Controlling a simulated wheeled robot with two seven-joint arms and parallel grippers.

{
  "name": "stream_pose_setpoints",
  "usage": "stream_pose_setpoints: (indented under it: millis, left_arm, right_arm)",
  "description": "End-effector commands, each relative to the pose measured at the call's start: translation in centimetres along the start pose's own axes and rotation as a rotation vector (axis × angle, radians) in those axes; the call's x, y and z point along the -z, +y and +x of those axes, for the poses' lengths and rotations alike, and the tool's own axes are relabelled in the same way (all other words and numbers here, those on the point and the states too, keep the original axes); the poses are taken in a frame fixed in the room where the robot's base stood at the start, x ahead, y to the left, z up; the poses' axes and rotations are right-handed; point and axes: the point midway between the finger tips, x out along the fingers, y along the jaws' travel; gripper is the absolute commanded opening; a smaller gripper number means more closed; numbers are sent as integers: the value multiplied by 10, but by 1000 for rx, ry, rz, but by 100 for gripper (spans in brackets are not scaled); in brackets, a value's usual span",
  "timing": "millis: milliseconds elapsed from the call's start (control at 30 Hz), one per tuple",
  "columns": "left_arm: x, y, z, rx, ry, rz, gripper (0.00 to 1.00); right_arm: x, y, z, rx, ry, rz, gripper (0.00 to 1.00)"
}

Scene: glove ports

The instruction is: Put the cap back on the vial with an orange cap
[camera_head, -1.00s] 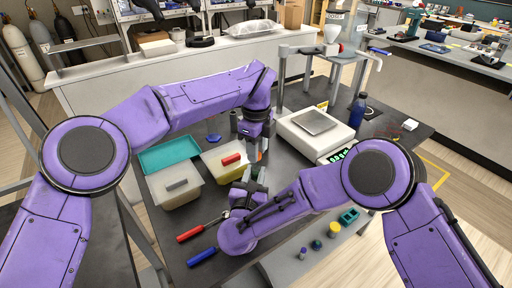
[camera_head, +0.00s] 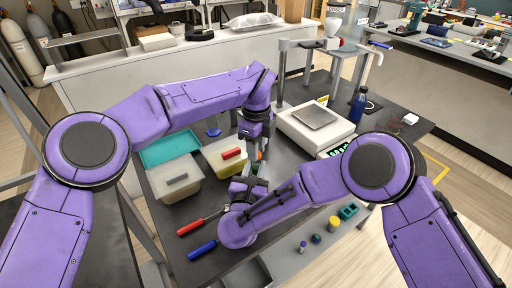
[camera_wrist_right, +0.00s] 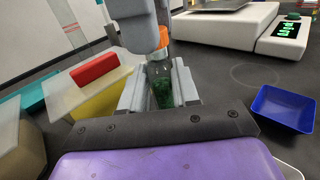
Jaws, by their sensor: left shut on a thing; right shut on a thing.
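A clear vial with green contents (camera_wrist_right: 160,88) stands roughly upright between the fingers of my right gripper (camera_wrist_right: 160,92), which is shut on it. The orange cap (camera_wrist_right: 164,38) is at the top of the vial, in line with its mouth, in the right wrist view. My left gripper (camera_wrist_right: 138,28) comes from above and is shut on the cap. I cannot tell whether the cap is seated or only touching the rim. In the head view my left gripper (camera_head: 259,150) is just above my right gripper (camera_head: 252,184), and the vial is mostly hidden.
A tub with a red block (camera_head: 231,154) and a tub with a grey block (camera_head: 174,190) stand to the left. The scale (camera_head: 300,128) is behind to the right. A blue tray (camera_wrist_right: 284,108) lies right of the gripper. Red and blue-handled tools (camera_head: 203,249) lie in front.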

Motion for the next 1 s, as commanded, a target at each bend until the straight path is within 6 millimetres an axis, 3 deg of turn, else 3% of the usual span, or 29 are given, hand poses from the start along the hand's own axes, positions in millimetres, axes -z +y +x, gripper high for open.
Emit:
stream_pose_setpoints:
  millis: [767,867,1000]
  left_arm:
    - [0,0,12,0,0,19,0]
    - [0,0,12,-1,0,146,0]
    - [0,0,12,0,0,536,0]
  right_arm:
    - [1,0,0,0,1,-1,0]
    - [1,0,0,0,2,-1,0]
    - [1,0,0,0,2,-1,0]
